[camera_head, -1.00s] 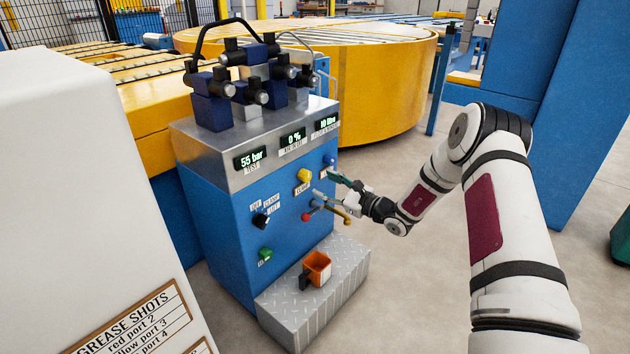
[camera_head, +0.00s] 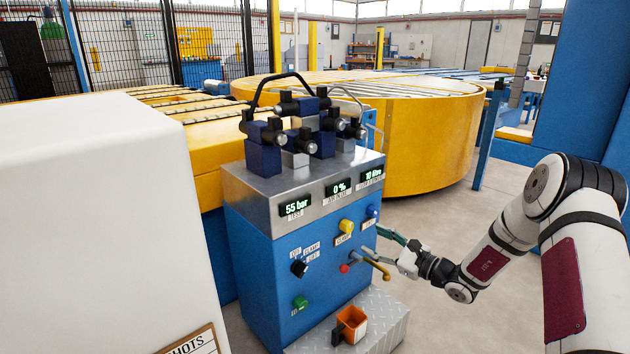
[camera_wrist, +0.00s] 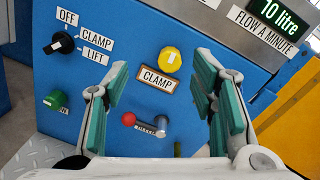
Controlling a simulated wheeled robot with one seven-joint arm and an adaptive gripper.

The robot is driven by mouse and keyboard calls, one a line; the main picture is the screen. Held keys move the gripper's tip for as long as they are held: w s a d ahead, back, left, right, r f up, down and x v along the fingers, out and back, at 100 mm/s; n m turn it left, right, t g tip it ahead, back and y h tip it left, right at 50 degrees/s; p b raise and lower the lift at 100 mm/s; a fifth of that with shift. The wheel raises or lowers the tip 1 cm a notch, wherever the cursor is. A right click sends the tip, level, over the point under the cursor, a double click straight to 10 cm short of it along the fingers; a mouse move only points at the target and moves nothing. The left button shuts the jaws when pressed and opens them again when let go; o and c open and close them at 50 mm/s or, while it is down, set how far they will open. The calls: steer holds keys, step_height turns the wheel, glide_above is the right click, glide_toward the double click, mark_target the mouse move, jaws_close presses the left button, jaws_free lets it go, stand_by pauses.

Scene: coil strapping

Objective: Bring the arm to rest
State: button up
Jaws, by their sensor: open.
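My gripper (camera_head: 386,248) is at the front of the blue control cabinet (camera_head: 255,262), by its right side. In the wrist view my gripper (camera_wrist: 165,105) is open, with its green-padded fingers apart and nothing between them. Between the fingers, beyond them, are the yellow knob (camera_wrist: 170,60) over the CLAMP label and a red-tipped lever (camera_wrist: 129,119). The fingers look apart from the panel, but the exact gap cannot be told. My arm reaches in from the right, bent at the elbow.
The displays read 55 bar, 0 % and 10 litre. A black selector (camera_wrist: 60,43) and a green button (camera_wrist: 55,100) are on the panel. An orange cup (camera_head: 351,325) stands on the metal step (camera_head: 388,322). A white block (camera_head: 100,220) fills the left; floor is clear at right.

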steer(key=s+a+r+n+g+y, duration=0.3)
steer(key=s+a+r+n+g, duration=0.5)
steer(key=a+r, duration=0.35)
steer(key=s+a+r+n+g+h, duration=0.1)
steer(key=s+a+r+n+g, duration=0.25)
steer(key=s, duration=0.35)
steer(key=s+a+r+n+g+h, duration=0.1)
steer(key=s+a+r+n+g, duration=0.2)
steer(key=s, duration=0.4)
steer(key=s+d+r+n+h, duration=0.25)
steer(key=s+n+h, duration=0.3)
steer(key=s, duration=1.25)
steer(key=s+d+f+n+h, duration=0.1)
steer(key=s+d+n+h, duration=0.2)
steer(key=s+d+h, duration=0.65)
steer(key=s+r+t+y+p, duration=0.1)
steer(key=s+r+t+p, duration=0.1)
steer(key=r+p, duration=1.5)
steer(key=s+d+r+t+y+p, duration=0.1)
steer(key=s+r+t+p, duration=0.2)
steer(key=r+p, duration=1.5)
step_height(320, 180, up, 2)
steer(key=shift+d+r, duration=0.1)
steer(key=shift+d, duration=0.1)
